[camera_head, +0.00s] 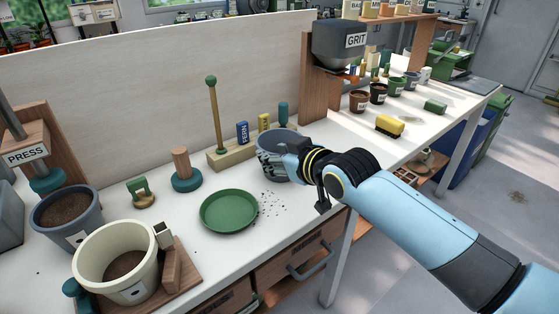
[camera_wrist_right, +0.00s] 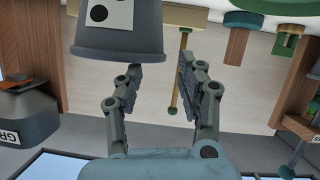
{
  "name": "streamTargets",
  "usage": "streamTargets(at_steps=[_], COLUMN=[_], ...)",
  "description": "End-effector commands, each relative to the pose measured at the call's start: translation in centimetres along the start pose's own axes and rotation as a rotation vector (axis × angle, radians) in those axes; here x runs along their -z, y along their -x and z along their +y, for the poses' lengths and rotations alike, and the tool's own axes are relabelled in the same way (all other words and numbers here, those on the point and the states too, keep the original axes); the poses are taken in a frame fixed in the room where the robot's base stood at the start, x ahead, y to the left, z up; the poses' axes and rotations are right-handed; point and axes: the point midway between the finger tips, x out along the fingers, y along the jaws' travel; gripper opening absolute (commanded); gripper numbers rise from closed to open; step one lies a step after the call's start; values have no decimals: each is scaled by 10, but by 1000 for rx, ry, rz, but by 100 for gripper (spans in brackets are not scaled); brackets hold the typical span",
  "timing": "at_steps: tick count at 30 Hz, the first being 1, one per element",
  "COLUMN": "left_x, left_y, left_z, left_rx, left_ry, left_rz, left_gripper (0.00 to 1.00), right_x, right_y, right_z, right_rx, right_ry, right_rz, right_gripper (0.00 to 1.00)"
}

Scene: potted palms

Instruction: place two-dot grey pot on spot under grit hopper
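The grey pot (camera_head: 276,137) stands on the white bench, partly hidden by my right gripper (camera_head: 273,163). In the right wrist view the pot (camera_wrist_right: 118,42) appears upside down, with a pale label bearing one clear dark dot and perhaps part of another at the picture's edge. My right gripper (camera_wrist_right: 158,72) has its fingers apart with an empty gap between them. The pot shows beside and beyond that gap, overlapping the left finger; contact cannot be told. The grit hopper (camera_head: 343,45) hangs at the back right; the spot under it is not clear. My left gripper is out of view.
A green saucer (camera_head: 229,211) lies left of the pot, with dark crumbs between. A cream pot (camera_head: 118,258) and another grey pot (camera_head: 67,208) stand at left, by the press (camera_head: 27,152).

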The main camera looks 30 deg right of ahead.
Motion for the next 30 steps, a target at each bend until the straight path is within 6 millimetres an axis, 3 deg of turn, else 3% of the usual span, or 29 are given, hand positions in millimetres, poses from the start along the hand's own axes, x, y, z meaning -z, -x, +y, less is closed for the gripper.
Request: streamTargets(at_steps=[5, 13, 22, 30], left_x=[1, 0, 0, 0], left_y=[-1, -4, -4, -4], left_z=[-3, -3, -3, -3], left_rx=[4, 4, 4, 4], left_ry=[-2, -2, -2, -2], left_rz=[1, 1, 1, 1], left_gripper=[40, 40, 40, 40], right_x=[0, -1, -1, -1], right_y=[-15, -55, -62, -61], right_z=[0, 1, 1, 1], right_rx=[0, 0, 1, 1], right_ry=[-1, -2, -1, -1], right_rz=[-2, -2, -2, -2], right_gripper=[38, 38, 38, 4])
